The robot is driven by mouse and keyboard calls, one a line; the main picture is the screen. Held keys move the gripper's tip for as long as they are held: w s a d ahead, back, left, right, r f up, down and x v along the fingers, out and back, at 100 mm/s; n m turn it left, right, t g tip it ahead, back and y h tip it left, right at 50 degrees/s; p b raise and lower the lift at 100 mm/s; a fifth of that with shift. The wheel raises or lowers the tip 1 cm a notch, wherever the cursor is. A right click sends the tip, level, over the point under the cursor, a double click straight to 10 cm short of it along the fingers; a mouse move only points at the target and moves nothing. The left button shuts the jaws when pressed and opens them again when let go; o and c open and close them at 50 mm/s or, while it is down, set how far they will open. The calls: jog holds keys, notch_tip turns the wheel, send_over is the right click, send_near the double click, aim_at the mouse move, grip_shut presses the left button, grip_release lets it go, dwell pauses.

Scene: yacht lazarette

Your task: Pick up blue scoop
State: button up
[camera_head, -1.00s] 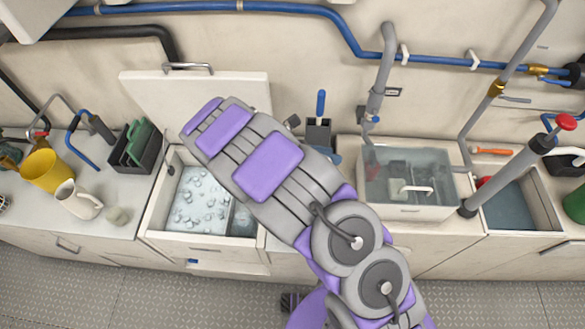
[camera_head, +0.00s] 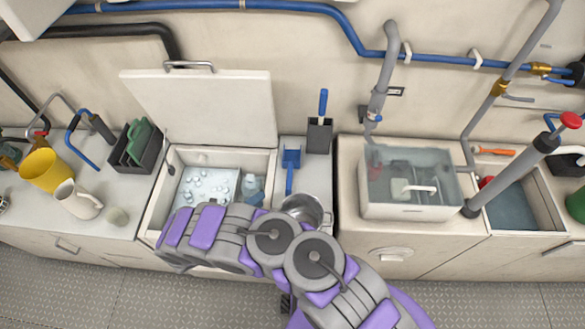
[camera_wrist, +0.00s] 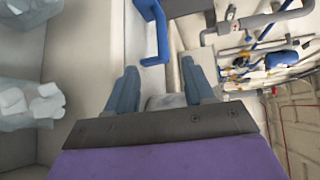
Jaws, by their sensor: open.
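A blue scoop (camera_head: 291,158) lies on the narrow counter strip right of the open ice box, its handle pointing toward the front. In the wrist view a blue angled piece (camera_wrist: 158,38), seemingly part of the scoop, shows at the top, beyond the fingertips. My gripper (camera_wrist: 158,76) is open, with its two blue-grey fingers apart and the blue piece not between them. A grey rounded thing shows low between the fingers; I cannot tell what it is. In the head view my arm spans the front of the ice box, and my fingers cannot be made out.
The open ice box (camera_head: 158,205) holds ice and bags, with its lid (camera_head: 205,108) raised behind. A metal pot (camera_head: 305,208) stands in front of the scoop. A dark holder (camera_head: 319,137) with a blue-handled tool stands behind. A clear-lidded bin (camera_head: 410,211) is to the right.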

aim_at(290, 179)
jog(key=w, duration=0.1)
jog(key=w+d+f, duration=0.1)
jog(key=w+d+b, duration=0.1)
jog(key=w, duration=0.1)
jog(key=shift+f, duration=0.25)
jog(key=w+d, duration=0.2)
jog(key=d, duration=0.1)
jog(key=w+d+b, duration=0.1)
jog(key=d, duration=0.1)
jog(key=shift+w+d+f, duration=0.1)
jog(key=shift+w+d, duration=0.1)
jog(key=shift+w, duration=0.1)
jog(key=shift+w+d+f+b, duration=0.25)
jog(key=shift+w+b, duration=0.1)
jog(key=shift+w, duration=0.15)
jog(key=b+x, duration=0.1)
jog(key=x, duration=0.2)
jog(key=shift+w+d, duration=0.1)
jog(key=shift+d, duration=0.2)
jog(key=shift+w+d, duration=0.1)
jog(key=shift+d, duration=0.4)
jog(key=shift+a, duration=0.65)
jog(key=c, duration=0.6)
jog(key=shift+d, duration=0.15)
jog(key=c, duration=0.3)
jog(key=shift+d, duration=0.25)
grip_shut()
